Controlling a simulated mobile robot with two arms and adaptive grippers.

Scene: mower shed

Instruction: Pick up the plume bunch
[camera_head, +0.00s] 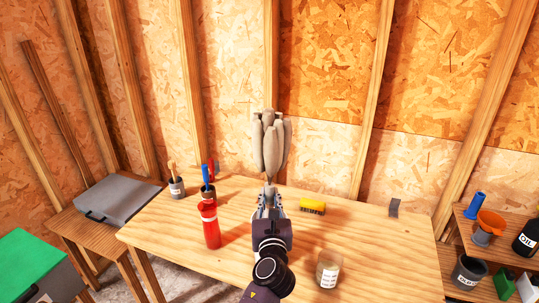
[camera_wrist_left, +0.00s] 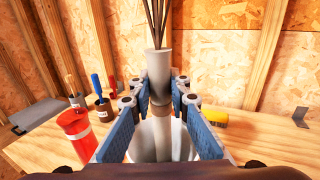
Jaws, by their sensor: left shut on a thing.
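The plume bunch (camera_head: 270,142) is beige, with several fat plume heads, and stands upright above the table in the head view. My left gripper (camera_head: 270,203) is just below the plume heads and shut on the bunch's lower part. In the left wrist view the blue pads of the gripper (camera_wrist_left: 160,100) flank a pale round shaft of the plume bunch (camera_wrist_left: 159,66). Thin brown stems rise from its top; the plume heads are out of that view. A whitish rounded shape (camera_wrist_left: 148,145) shows behind and below the pads; I cannot tell whether the shaft is inside it. My right gripper is not in view.
A side shelf at right holds an orange funnel (camera_head: 490,222).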

